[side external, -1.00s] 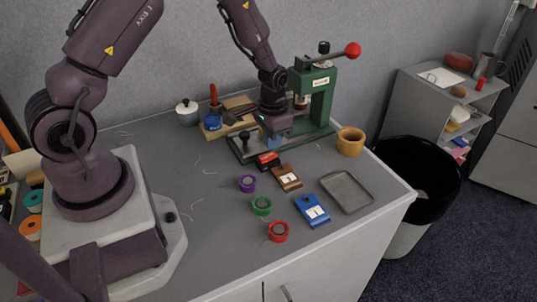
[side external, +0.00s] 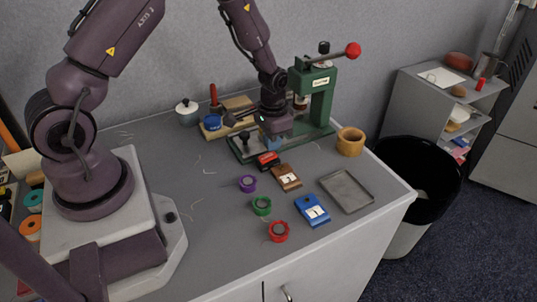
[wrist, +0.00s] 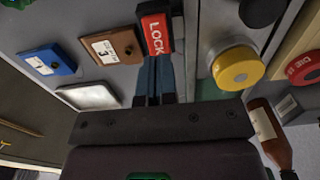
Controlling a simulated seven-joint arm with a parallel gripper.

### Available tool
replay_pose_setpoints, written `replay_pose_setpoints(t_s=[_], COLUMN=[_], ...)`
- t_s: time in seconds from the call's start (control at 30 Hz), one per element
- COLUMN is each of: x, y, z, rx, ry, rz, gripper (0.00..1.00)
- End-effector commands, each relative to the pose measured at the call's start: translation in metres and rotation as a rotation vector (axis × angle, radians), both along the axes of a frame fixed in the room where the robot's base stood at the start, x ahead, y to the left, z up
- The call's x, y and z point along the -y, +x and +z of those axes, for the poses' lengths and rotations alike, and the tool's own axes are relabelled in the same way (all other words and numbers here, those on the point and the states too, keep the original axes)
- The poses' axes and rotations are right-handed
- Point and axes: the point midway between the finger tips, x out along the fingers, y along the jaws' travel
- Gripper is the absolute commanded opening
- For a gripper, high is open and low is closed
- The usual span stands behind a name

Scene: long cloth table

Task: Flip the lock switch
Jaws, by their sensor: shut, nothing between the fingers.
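The lock switch is a red block marked LOCK on a dark base; it sits on the table in front of the green press in the side view (side external: 267,159) and at the top centre of the wrist view (wrist: 155,34). My gripper (wrist: 154,72) is shut, with its blue-grey fingers together and nothing held. The fingertips are right at the lower end of the red block in the wrist view; I cannot tell whether they touch it. In the side view my gripper (side external: 270,144) is just behind the switch.
A green press (side external: 319,95) with a red-knobbed lever stands close behind. A brown labelled block (side external: 286,177), a blue one (side external: 312,210) and a grey tray (side external: 347,191) lie in front. Purple, green and red rings are nearby. A yellow knob (wrist: 238,67) is right of the fingers.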

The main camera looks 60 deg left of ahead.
Motion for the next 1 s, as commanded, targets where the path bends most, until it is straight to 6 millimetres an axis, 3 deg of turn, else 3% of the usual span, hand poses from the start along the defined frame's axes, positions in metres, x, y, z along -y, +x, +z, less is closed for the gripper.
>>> replay_pose_setpoints(t_s=[1.0], x=[0.0], y=[0.0], z=[-0.016], rx=[0.0], ry=[0.0], rz=[0.0], gripper=[0.0])
